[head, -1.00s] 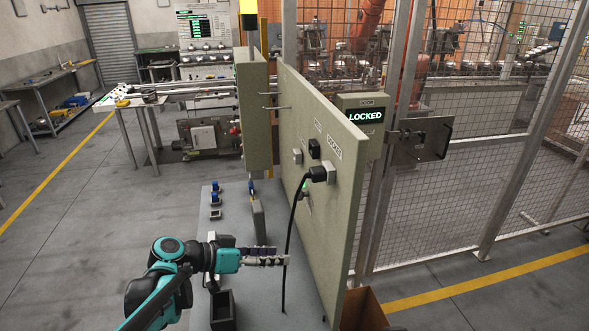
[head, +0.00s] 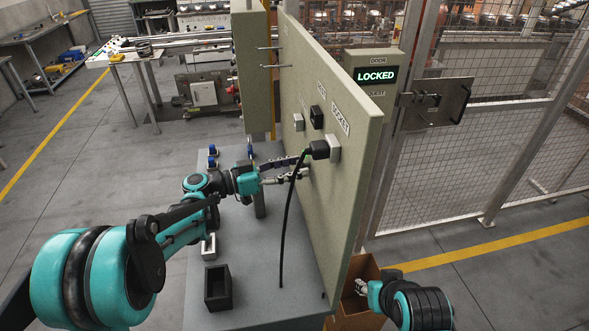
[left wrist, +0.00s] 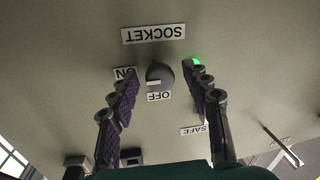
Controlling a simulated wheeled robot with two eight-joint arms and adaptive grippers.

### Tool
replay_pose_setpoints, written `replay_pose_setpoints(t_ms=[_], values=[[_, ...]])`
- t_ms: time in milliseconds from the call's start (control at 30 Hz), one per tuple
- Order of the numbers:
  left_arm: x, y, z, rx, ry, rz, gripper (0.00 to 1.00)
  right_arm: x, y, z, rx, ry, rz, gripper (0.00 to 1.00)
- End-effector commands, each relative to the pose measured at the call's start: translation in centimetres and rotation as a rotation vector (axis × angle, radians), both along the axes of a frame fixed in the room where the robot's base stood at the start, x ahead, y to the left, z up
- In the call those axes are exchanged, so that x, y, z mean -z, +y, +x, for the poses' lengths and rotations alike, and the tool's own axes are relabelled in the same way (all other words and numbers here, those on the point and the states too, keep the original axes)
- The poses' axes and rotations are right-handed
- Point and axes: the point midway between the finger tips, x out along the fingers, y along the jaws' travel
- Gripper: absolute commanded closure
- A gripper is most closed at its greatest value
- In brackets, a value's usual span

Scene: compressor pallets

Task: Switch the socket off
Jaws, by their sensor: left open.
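The dark round socket switch knob (left wrist: 160,74) sits on the panel, upside down in the left wrist view, below the SOCKET label (left wrist: 153,33). The ON label (left wrist: 124,73) is to its left and the OFF label (left wrist: 158,97) just below. A pale mark shows on the knob's left side; its exact setting is hard to read. A green light (left wrist: 196,61) glows to the right. My left gripper (head: 304,163) is open at the panel, fingers on either side of the knob; contact is unclear. My right gripper (head: 361,287) is partly visible over a box, its jaws unclear.
A black plug (head: 319,149) sits in the socket, its cable hanging close to my left gripper. The upright panel (head: 345,185) stands on a grey table (head: 262,300) holding a black bin (head: 217,287). A cardboard box (head: 352,318) and a LOCKED display (head: 376,76) are at right.

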Motion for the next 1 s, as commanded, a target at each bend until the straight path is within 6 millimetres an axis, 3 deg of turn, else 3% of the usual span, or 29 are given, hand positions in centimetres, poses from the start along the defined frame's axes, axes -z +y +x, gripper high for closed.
replay_pose_setpoints(t_ms=[267, 467, 1000], values=[[-0.06, -0.26, 0.13, -0.001, 0.0, 0.0, 0.52, 0.02, 0.0, 0.0, 0.0, 0.0, 0.0, 0.6], [-0.05, -0.25, 0.12, -0.001, 0.001, 0.0, 0.99, 0.02, 0.0, 0.0, 0.0, 0.0, 0.0, 0.6], [-0.2, -0.22, 0.17, -0.002, 0.117, -0.024, 1.0, -0.56, 0.0, 0.01, 0.0, 0.0, 0.0, 0.6]])
